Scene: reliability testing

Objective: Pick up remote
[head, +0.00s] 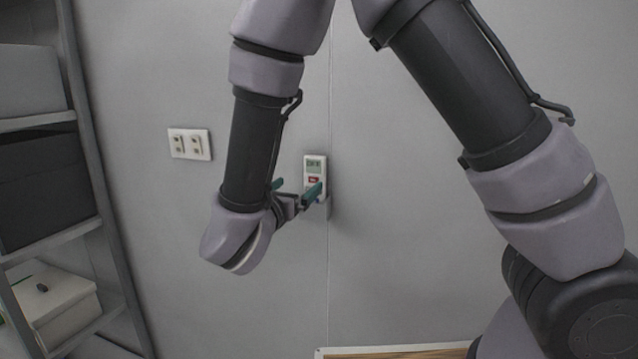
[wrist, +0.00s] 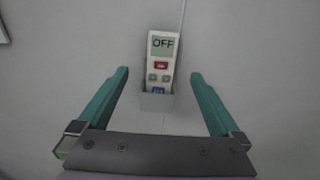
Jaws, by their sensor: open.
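The remote (head: 315,166) is white with a small screen, a red button and other buttons. It is upright against the grey wall, and its lower end sits in a small grey holder (wrist: 157,101). In the wrist view the remote (wrist: 160,60) shows "OFF" on its screen. My gripper (head: 296,189) is open in front of the remote's lower part. In the wrist view the green fingers of my gripper (wrist: 159,75) stand apart on the left and right of the remote, with a gap on each side. Nothing is between them in a grip.
A white socket plate (head: 189,144) is on the wall left of my arm. A metal shelf (head: 100,190) with boxes stands at the far left. A wooden surface (head: 400,352) shows at the bottom edge. The wall around the remote is clear.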

